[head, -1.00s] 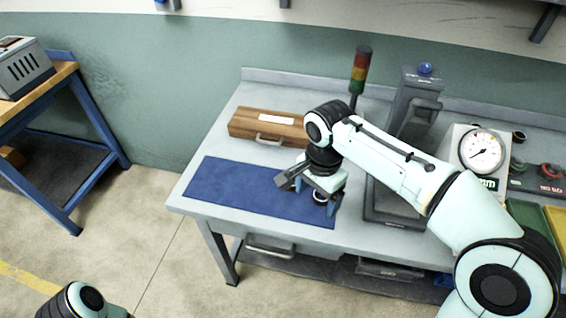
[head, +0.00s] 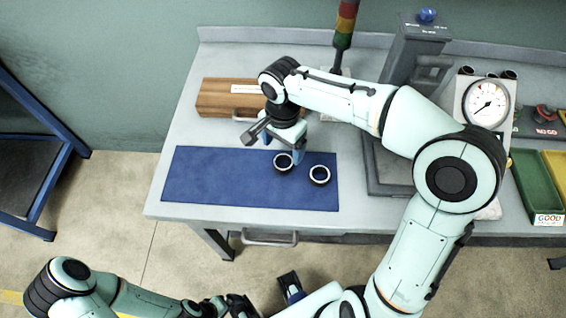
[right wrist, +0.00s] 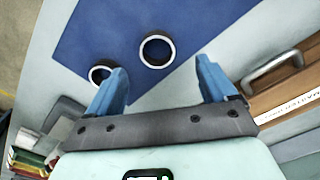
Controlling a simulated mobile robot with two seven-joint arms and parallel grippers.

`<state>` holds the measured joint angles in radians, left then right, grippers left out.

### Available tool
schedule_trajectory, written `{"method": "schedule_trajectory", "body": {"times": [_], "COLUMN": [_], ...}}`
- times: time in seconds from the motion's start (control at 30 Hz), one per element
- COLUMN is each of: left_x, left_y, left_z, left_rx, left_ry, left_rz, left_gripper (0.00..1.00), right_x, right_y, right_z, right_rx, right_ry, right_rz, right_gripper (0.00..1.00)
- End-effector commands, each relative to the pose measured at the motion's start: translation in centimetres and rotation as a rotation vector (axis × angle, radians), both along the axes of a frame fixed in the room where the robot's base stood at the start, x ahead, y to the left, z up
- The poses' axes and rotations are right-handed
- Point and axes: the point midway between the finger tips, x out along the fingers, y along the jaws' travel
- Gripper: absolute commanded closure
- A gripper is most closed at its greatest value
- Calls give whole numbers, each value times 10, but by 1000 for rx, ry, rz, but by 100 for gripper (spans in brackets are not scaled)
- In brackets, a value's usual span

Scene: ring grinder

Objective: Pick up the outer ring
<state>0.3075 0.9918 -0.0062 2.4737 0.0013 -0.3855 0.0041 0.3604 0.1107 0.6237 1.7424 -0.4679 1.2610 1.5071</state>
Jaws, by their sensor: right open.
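Two dark rings with pale rims lie on the blue mat: a left ring (head: 283,162) and a right ring (head: 319,175). Which is the outer ring I cannot tell. My right gripper (head: 284,149) is open and empty, with its blue fingers close to the left ring. In the right wrist view that ring (right wrist: 156,50) shows ahead of the gap between the fingers (right wrist: 160,78), and the other ring (right wrist: 101,74) is partly hidden by the left finger. My left gripper (head: 291,287) shows partly at the bottom of the head view, its jaws unclear.
The blue mat (head: 220,180) lies on the grey workbench (head: 180,130). Behind it are a wooden box (head: 220,97) with a handle and a signal light (head: 345,25). A press (head: 405,60), a dial gauge (head: 487,103), a green tray (head: 535,185) and a yellow tray stand to the right.

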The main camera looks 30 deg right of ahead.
Motion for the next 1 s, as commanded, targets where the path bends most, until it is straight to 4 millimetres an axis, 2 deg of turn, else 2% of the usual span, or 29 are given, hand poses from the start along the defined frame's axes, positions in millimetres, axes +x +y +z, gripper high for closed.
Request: {"method": "schedule_trajectory", "body": {"times": [0.17,0.4,0.5,0.77,0.8,0.97,1.0], "left_x": [0,-1,-1,-1,-1,-1,-1], "left_y": [0,0,0,0,0,0,0], "left_z": [-2,-4,-5,-5,-5,-5,-5], "left_rx": [0,0,0,0,0,0,0], "left_ry": [0,1,1,1,1,1,1], "left_rz": [0,0,0,0,0,0,0], "left_gripper": [0,0,0,0,0,0,0], "right_x": [-1,-6,-5,-5,-5,-5,-5], "right_y": [0,-1,0,0,0,0,0], "right_z": [-12,-47,-56,-59,-59,-59,-59], "right_rx": [0,1,2,2,2,2,2], "right_ry": [1,4,1,-1,-1,-1,-1], "right_rz": [-1,-1,1,0,0,0,0], "right_gripper": [15,15,15,15,22,74,79]}}
